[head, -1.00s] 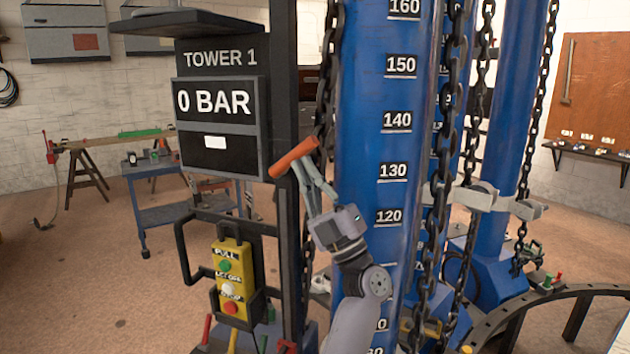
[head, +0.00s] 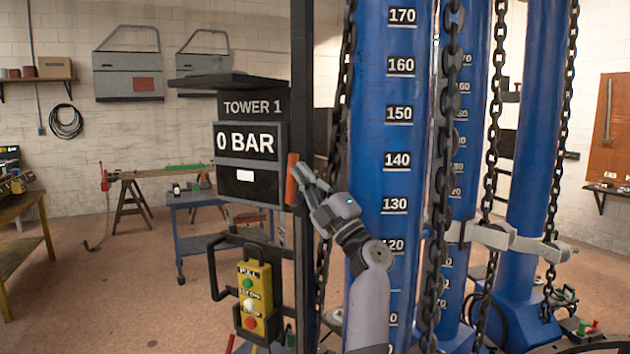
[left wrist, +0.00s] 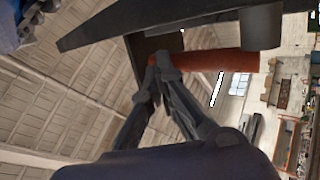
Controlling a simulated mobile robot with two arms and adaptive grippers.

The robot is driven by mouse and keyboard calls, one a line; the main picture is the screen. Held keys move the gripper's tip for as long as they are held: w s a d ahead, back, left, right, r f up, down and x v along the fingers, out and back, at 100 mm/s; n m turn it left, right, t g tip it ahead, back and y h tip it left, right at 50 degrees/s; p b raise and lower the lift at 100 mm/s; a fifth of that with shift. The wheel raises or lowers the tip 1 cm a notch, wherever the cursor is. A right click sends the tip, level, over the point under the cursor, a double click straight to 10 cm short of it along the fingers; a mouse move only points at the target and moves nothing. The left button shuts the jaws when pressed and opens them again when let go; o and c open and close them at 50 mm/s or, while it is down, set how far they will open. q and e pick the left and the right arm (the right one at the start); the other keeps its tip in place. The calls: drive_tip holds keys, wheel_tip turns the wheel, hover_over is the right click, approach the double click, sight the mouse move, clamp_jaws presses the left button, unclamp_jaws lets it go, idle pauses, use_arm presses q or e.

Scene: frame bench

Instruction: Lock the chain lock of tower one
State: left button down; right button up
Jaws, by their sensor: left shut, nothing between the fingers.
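The orange lever handle (head: 291,179) stands upright beside the Tower 1 display panel (head: 248,163), next to the dark post. I take it for the chain lock's lever; its pivot and latch are not clear. My left gripper (head: 302,175) is shut and empty, its fingertips at the handle's right side. In the left wrist view, the shut fingertips (left wrist: 163,70) reach the underside of the handle (left wrist: 215,63); a slight gap or contact is hard to tell. My right gripper is out of view.
A yellow button box (head: 254,298) hangs in a dark bracket below the panel. More chains and blue columns (head: 535,120) with grey clamps (head: 492,236) crowd the right. A blue cart (head: 215,225) and a workbench stand behind on the left.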

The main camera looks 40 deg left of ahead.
use_arm(q)
drive_tip(key=shift+a+r, duration=0.1)
drive_tip(key=shift+a, duration=0.4)
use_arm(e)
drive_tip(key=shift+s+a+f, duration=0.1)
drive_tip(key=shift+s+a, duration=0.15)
use_arm(q)
drive_tip(key=shift+d, duration=0.1)
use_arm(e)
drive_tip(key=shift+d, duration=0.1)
